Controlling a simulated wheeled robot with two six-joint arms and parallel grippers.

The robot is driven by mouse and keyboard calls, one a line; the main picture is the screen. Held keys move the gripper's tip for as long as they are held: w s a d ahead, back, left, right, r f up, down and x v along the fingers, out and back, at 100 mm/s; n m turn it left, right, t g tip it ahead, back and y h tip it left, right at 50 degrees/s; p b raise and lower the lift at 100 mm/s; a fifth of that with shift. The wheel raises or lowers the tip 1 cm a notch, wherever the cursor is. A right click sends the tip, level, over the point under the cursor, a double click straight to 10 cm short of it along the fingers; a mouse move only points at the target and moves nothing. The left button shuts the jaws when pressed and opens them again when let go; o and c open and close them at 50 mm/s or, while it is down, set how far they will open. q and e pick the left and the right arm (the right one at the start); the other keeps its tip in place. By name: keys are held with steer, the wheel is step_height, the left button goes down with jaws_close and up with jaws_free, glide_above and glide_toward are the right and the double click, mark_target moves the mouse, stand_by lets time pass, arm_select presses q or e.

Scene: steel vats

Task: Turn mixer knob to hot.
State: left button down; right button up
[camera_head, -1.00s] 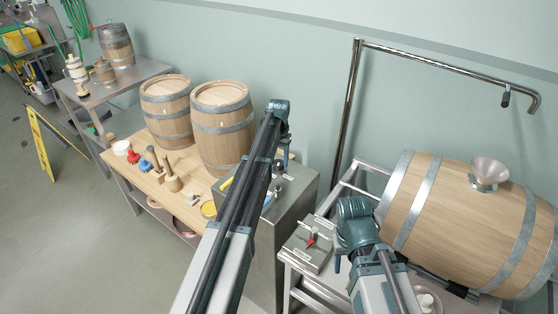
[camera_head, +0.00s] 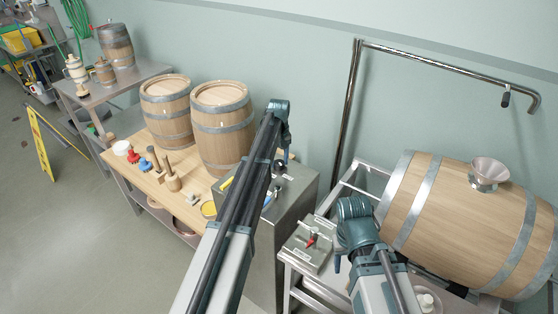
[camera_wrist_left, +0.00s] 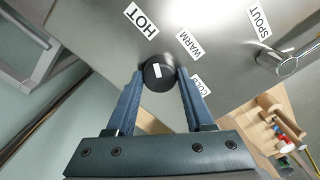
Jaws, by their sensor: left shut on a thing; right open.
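The mixer knob (camera_wrist_left: 158,76) is round and black with a white mark, in the left wrist view. It sits on a grey steel panel with the labels HOT (camera_wrist_left: 141,20), WARM (camera_wrist_left: 189,45) and COLD, the last partly covered by a finger. My left gripper (camera_wrist_left: 160,78) is shut on the knob, one blue finger on each side. In the head view my left arm reaches over the steel cabinet (camera_head: 292,215) that bears the knob, hiding much of its top. My right gripper (camera_head: 337,262) is open and mostly hidden beside its own arm.
A chrome spout lever (camera_wrist_left: 285,60) by the SPOUT label stands on the same panel. A box with a red pointer (camera_head: 311,240) is on the right bench. A large barrel (camera_head: 455,220) lies there. Two upright barrels (camera_head: 222,125) stand left of my left arm.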

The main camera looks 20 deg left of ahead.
mark_target(279, 162)
stand_by(0.4)
arm_select(q)
steer(key=shift+c, duration=1.4)
jaws_free()
step_height(279, 162, up, 14)
steer(key=p, duration=1.4)
steer(key=shift+f, duration=0.1)
